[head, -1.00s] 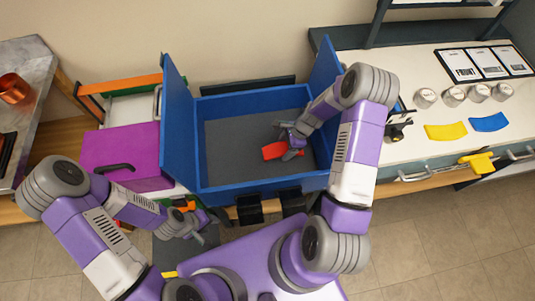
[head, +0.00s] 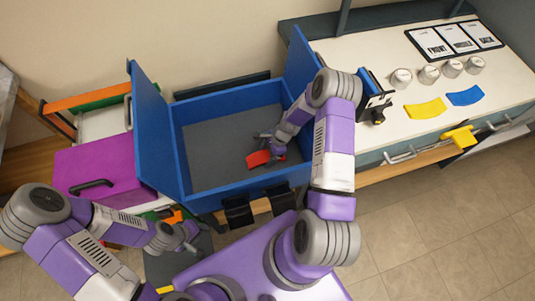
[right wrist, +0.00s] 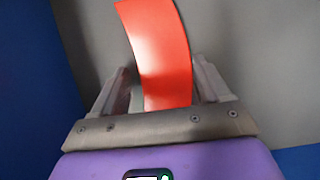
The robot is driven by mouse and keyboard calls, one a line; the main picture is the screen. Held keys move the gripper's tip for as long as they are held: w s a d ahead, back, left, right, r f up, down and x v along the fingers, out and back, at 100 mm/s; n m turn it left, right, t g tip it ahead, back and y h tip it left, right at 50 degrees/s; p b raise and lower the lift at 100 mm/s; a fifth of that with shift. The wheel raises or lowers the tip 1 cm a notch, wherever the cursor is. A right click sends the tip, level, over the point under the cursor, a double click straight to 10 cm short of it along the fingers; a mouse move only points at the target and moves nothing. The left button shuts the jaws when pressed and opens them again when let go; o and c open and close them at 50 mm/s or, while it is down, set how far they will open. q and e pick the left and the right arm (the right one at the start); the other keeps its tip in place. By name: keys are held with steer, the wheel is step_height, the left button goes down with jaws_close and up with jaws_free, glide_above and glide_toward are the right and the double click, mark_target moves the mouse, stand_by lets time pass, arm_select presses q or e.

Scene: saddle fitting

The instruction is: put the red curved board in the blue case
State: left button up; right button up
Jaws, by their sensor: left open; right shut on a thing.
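The red curved board (head: 258,159) is inside the blue case (head: 178,150), over its grey floor near the front right. My right gripper (head: 277,149) reaches down into the case and is shut on the board. In the right wrist view the board (right wrist: 158,45) stands out from between the two fingers (right wrist: 165,92), its far end free over the grey floor. I cannot tell whether it touches the floor. My left gripper (head: 190,238) is open and empty in front of the case, near its front left corner.
A purple box (head: 100,172) with a black handle stands left of the case. On the white counter (head: 390,75) at the right lie a yellow curved board (head: 426,108) and a blue one (head: 464,95), with several round tins behind. The case's left floor area is clear.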

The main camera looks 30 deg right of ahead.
steer(key=o, duration=1.1)
steer(key=shift+f, duration=0.1)
steer(key=p+v, duration=0.3)
steer(key=v, duration=0.9)
